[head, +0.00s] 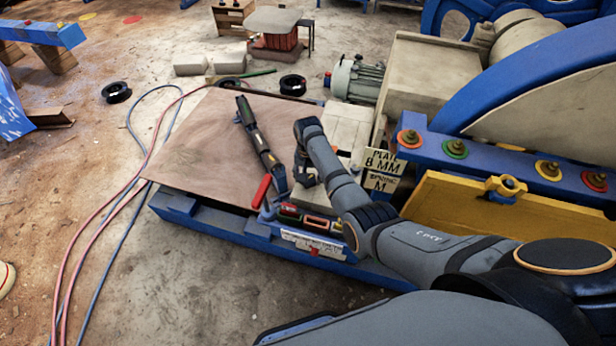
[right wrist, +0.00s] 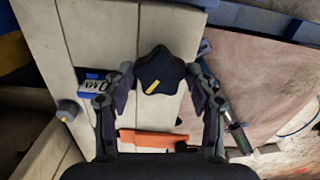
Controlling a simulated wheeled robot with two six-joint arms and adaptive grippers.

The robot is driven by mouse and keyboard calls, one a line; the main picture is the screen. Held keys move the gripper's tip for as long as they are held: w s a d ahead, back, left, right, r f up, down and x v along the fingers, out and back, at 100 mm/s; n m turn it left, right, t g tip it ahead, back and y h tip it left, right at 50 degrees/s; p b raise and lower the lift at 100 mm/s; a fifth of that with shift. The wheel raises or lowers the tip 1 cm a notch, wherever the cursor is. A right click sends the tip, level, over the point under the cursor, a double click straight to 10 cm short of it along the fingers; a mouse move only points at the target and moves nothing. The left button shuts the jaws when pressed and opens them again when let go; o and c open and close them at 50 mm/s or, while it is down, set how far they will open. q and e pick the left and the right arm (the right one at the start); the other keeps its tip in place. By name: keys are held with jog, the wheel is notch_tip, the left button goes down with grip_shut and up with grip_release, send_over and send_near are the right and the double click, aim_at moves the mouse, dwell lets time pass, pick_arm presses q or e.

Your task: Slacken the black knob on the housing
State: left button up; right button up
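The black knob (right wrist: 160,70) shows in the right wrist view as a dark lobed knob with a short yellow mark, in front of a pale housing plate (right wrist: 158,30). My right gripper (right wrist: 160,84) is open, with one finger on each side of the knob; I cannot tell whether either finger touches it. In the head view my right gripper (head: 306,178) points down over the pale block at the bench's right side, and the knob is hard to make out there. My left gripper is not in view.
A long black tool with a red handle (head: 262,150) lies on the brown bench top (head: 195,140), close left of my right gripper. A blue rail with colored washers (head: 455,149) and a yellow plate (head: 450,205) stand to the right. Hoses (head: 130,180) run along the left floor.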

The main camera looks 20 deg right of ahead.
jog(key=c, duration=0.6)
jog(key=shift+r+n+p, duration=0.2)
jog(key=shift+n+p, duration=0.95)
jog(key=shift+n, duration=0.25)
jog(key=n+p, duration=0.2)
jog(key=n, duration=0.2)
jog(key=shift+d+f+n, duration=0.1)
jog(key=shift+n, duration=0.2)
jog(key=n+p, duration=0.1)
jog(key=n, duration=0.9)
jog(key=shift+f+p, duration=0.1)
jog(key=shift+p, duration=0.3)
jog(key=shift+n, duration=0.5)
jog(key=o, duration=1.2)
jog(key=shift+c, duration=0.2)
